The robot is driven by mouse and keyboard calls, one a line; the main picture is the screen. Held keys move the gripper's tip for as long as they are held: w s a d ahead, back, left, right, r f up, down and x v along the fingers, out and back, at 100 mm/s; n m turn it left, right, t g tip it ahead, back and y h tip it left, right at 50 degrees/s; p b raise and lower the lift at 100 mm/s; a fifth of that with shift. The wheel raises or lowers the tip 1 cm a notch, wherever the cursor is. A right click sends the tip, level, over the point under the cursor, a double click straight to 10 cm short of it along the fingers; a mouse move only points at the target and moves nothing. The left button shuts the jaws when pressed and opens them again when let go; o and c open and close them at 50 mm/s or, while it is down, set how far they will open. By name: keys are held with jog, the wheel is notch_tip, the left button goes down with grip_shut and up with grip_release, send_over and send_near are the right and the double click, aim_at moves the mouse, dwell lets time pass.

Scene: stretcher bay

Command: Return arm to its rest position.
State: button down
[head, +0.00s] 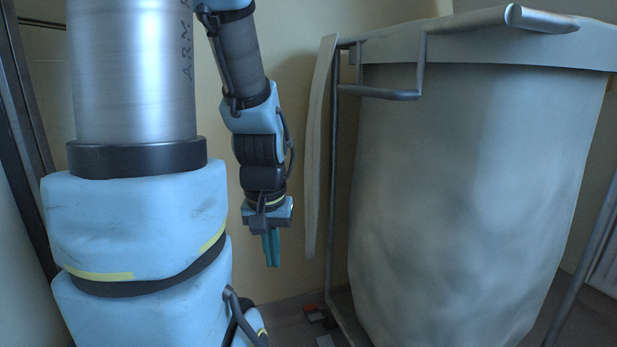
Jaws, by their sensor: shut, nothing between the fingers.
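My arm fills the left of the head view, with blue covers, grey metal links and black bands. My gripper (271,249) hangs from the end of the arm, left of the picture's middle, and points down. Its teal fingers are together with nothing between them. It is above the floor, to the left of a large bag hamper, with a visible gap between them in the picture.
The pale cloth hamper bag (465,190) hangs in a metal tube frame (336,200) and fills the right side. A pale lid or panel (319,150) stands upright at its left edge. A beige wall (295,120) is behind.

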notch_tip(320, 180, up, 37)
jog(key=p, duration=3.6)
jog(key=shift+w+r, duration=0.15)
jog(key=shift+w, duration=0.05)
jog(key=shift+d, duration=0.1)
jog(key=w+d+f+n+h+b, duration=0.1)
jog(key=w+d+f+n+b, duration=0.3)
jog(key=f+n+b, duration=0.6)
jog(key=w+d+f+n+t+b, duration=0.1)
jog(key=w+d+f+n+b, duration=0.45)
jog(key=f, duration=0.75)
jog(key=w+d+f+n+h+b, duration=0.1)
jog(key=d+f+n+b, duration=0.1)
jog(key=f+n+b, duration=0.65)
notch_tip(320, 180, down, 34)
jog(key=d+n+y+b, duration=0.2)
jog(key=n+y+b, duration=0.1)
jog(key=n+b, duration=1.3)
jog(key=b, duration=0.3)
jog(key=shift+r+n+b, duration=0.25)
jog(key=shift+n+b, duration=0.05)
jog(key=shift+n, duration=0.1)
